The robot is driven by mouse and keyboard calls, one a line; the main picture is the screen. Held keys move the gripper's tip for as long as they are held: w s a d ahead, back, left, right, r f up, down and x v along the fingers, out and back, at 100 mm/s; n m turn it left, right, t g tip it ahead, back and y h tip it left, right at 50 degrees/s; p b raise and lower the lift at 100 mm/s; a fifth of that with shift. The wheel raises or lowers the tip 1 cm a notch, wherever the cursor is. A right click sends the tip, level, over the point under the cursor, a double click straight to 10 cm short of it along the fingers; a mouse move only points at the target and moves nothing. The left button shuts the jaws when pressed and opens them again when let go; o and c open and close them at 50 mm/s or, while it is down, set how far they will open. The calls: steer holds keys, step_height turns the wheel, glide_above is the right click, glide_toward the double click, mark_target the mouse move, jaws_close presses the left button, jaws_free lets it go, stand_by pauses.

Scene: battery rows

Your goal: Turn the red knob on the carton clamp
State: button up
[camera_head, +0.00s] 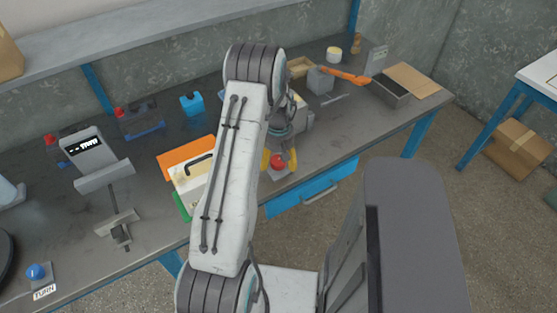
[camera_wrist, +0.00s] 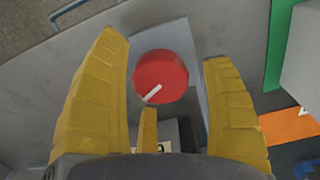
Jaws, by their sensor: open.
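The red knob (camera_wrist: 160,77) sits between my yellow fingers in the wrist view, with a short white line on its face pointing to the lower left. It is mounted on a grey base (camera_wrist: 182,40). My gripper (camera_wrist: 166,88) is open, one finger on each side of the knob, with a visible gap to both. In the head view the knob (camera_head: 277,162) shows near the front edge of the bench, just below my gripper (camera_head: 277,159). My arm hides part of the area to its left.
A white box with orange and green parts (camera_head: 188,178) stands left of my arm. A blue drawer (camera_head: 312,188) is under the bench edge. Behind my gripper are a grey block (camera_head: 320,80) and an orange-handled tool (camera_head: 345,75). A blue knob (camera_head: 36,271) labelled TURN is far left.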

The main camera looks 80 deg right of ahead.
steer(key=shift+f, duration=0.15)
steer(key=shift+c, duration=0.2)
steer(key=c, duration=1.1)
steer(key=shift+c, duration=0.2)
steer(key=shift+f+b, duration=0.1)
steer(key=shift+b, duration=0.2)
